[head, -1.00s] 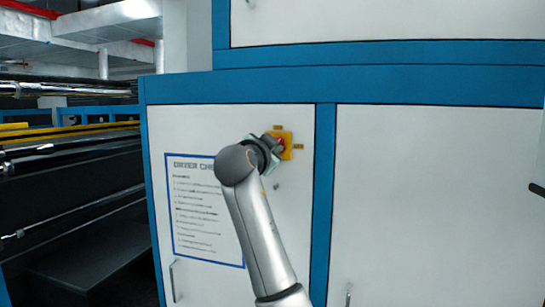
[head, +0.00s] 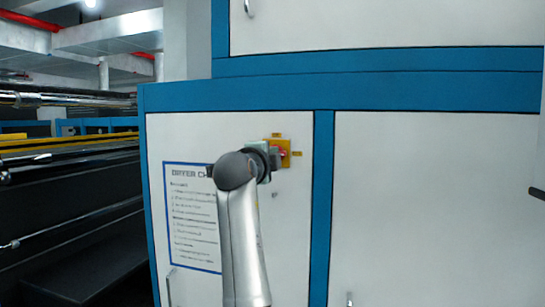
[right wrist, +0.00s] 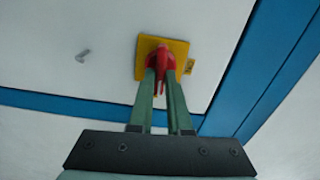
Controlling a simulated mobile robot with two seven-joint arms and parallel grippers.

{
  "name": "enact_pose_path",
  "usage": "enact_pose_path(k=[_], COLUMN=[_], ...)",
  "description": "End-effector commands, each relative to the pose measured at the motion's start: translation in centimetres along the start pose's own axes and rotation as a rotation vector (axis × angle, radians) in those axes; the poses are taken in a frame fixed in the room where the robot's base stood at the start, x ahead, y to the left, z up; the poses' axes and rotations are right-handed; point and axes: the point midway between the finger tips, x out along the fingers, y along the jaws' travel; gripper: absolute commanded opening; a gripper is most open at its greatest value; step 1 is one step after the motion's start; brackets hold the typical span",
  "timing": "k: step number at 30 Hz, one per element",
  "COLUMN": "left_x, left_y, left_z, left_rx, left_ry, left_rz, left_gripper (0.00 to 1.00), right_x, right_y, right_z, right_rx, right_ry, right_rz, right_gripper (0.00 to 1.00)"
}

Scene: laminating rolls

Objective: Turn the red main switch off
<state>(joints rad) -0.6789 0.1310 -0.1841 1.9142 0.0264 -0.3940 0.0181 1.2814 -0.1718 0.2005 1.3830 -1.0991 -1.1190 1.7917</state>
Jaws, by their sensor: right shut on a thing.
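The red main switch (head: 283,153) sits on a square yellow plate (head: 286,146) on the white cabinet door. In the head view my right gripper (head: 274,156) is at the switch and partly hides it. In the right wrist view the red handle (right wrist: 163,57) sticks out from the yellow plate (right wrist: 179,48). The two green fingers of my right gripper (right wrist: 161,74) lie one on each side of the handle, shut on it. The switch's exact angle is hard to read. My left gripper is not in view.
A blue-framed printed checklist (head: 190,215) hangs on the door left of the switch. Blue frame strips (head: 323,200) border the door. Dark machinery with rollers (head: 70,160) stands at the left.

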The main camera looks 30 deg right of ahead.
Motion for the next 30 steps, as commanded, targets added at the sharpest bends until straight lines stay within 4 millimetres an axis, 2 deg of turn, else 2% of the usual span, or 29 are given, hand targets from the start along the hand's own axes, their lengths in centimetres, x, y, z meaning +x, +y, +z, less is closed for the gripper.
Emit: enact_pose_path(k=[8, 22, 23, 30], left_x=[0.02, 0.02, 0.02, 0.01], left_y=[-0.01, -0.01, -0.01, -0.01], left_z=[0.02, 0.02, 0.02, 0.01], left_rx=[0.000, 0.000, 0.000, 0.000], left_ry=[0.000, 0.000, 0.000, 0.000], left_rz=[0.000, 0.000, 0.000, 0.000], left_gripper=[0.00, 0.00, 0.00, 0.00], right_x=[0.02, 0.02, 0.02, 0.01], right_y=[0.24, 0.25, 0.25, 0.17], right_z=[0.01, 0.00, 0.00, 0.00], right_rx=[0.080, 0.093, 0.093, 0.092], right_ry=[0.000, 0.001, 0.001, 0.000], right_rz=[0.006, 0.005, 0.005, 0.003], right_gripper=[0.00, 0.00, 0.17, 0.44])
